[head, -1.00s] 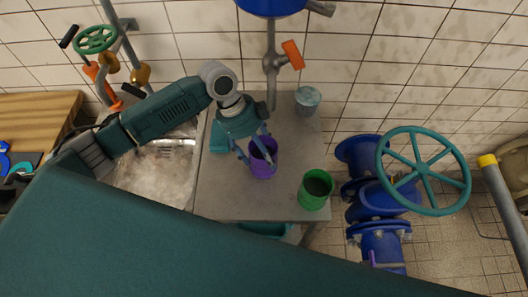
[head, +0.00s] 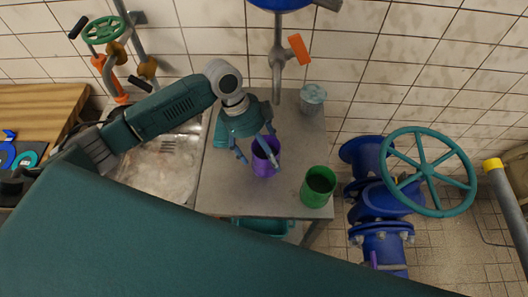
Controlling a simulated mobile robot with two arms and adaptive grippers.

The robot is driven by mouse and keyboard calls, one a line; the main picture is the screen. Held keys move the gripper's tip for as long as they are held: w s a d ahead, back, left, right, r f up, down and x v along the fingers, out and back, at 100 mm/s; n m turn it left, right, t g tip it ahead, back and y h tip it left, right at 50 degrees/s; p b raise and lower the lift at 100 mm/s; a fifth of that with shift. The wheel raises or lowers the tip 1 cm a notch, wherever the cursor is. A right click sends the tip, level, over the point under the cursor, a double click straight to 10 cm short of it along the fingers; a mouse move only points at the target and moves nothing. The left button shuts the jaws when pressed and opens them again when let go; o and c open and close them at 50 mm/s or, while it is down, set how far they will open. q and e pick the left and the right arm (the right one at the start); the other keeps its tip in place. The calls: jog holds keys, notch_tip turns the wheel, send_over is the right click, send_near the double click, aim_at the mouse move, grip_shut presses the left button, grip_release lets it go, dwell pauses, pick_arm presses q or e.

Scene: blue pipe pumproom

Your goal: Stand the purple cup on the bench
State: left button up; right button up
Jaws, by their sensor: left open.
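The purple cup (head: 265,166) stands upright on the grey metal bench (head: 232,196), near its middle. My left gripper (head: 258,161) is above and at the cup. Its fingers are spread, one to the left of the cup and one crossing in front of the cup's opening. Whether a finger still touches the cup I cannot tell. Part of the cup's rim is hidden by that finger. My right gripper is not in view.
A green cup (head: 318,187) stands at the bench's front right corner. A metal bucket (head: 312,97) stands at the back right. A teal item lies partly behind my gripper. A sink (head: 160,168) adjoins on the left; blue pipework with a handwheel (head: 428,170) stands right.

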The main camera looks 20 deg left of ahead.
pick_arm(q)
jog(key=b+v, duration=0.2)
jog(key=v, duration=1)
